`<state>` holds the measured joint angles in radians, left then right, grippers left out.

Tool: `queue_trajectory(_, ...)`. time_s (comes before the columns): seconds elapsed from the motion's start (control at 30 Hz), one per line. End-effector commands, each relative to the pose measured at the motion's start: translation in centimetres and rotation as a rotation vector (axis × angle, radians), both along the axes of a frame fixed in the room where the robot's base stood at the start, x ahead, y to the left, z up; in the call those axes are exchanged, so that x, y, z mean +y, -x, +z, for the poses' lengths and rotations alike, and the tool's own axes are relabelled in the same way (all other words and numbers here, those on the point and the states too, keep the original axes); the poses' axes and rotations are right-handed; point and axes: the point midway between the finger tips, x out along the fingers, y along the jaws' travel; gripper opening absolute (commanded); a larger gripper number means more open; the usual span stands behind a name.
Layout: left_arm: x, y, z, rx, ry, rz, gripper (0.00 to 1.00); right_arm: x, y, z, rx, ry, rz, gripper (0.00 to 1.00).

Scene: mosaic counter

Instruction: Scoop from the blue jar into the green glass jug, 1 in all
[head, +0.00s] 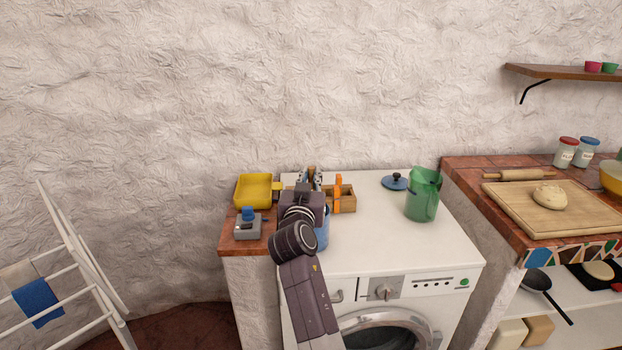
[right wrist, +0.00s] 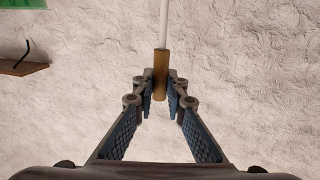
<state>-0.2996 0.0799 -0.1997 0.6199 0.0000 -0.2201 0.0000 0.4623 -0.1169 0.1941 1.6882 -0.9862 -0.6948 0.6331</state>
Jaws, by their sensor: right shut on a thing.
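My right gripper (head: 312,180) is over the left part of the white washing machine top. In the right wrist view its fingertips (right wrist: 161,88) are shut on a tan handle (right wrist: 161,66) with a pale shaft, probably the scoop; its far end is out of view. The blue jar (head: 323,231) stands on the machine, mostly hidden behind my right wrist; its inside cannot be seen. A blue lid with a dark knob (head: 395,183) lies at the back of the machine top. The green glass jug (head: 422,201) stands upright to the right, apart from my gripper. My left gripper is not in view.
A wooden box (head: 347,203) with an upright orange thing (head: 338,190) is close to the right of my gripper. A yellow tray (head: 253,190) and a grey device with a blue top (head: 248,226) are on the left ledge.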

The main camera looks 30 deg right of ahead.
Motion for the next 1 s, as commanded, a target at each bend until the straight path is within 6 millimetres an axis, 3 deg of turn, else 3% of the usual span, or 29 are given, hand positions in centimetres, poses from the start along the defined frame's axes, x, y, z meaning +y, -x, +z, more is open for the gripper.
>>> queue_trajectory(0.6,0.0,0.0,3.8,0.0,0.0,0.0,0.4,0.0,0.0,5.3,-0.003,0.0,0.0,0.0)
queue_trajectory(1.0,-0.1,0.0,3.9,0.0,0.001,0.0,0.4,0.0,0.0,5.6,-0.002,0.001,0.0,0.0)
